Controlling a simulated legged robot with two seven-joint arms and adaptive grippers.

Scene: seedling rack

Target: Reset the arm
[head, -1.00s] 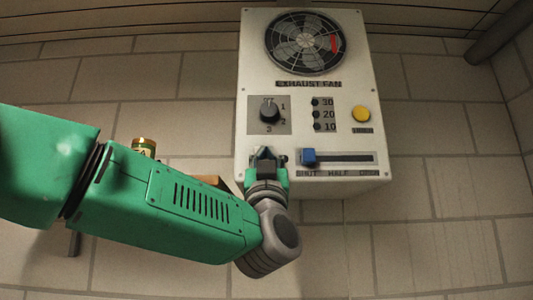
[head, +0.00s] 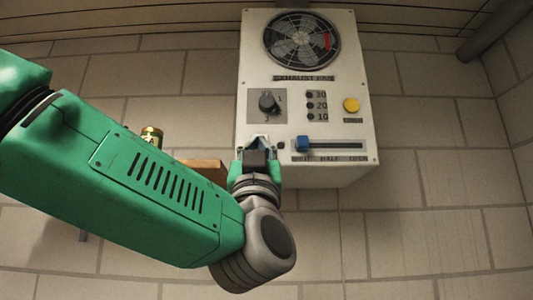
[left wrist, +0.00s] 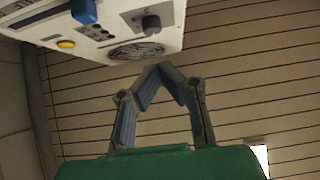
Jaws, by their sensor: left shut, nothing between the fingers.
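My left gripper (head: 258,143) is in front of the lower left part of the white exhaust fan panel (head: 360,80) in the head view, below the black knob. In the left wrist view its fingers (left wrist: 160,68) meet at the tips with nothing between them. The panel (left wrist: 168,40) shows at the top of that view, apart from the fingertips. The blue slider (head: 302,144) sits at the left end of its track, right of the gripper. The black knob (head: 268,102) and yellow button (head: 351,105) are uncovered. My right gripper is in neither view.
A small can (head: 152,136) stands behind my left arm, near a brown wooden shelf (head: 208,168) that is partly hidden. A grey pipe (head: 493,40) runs at the upper right. The block wall right of the panel (head: 440,210) is bare.

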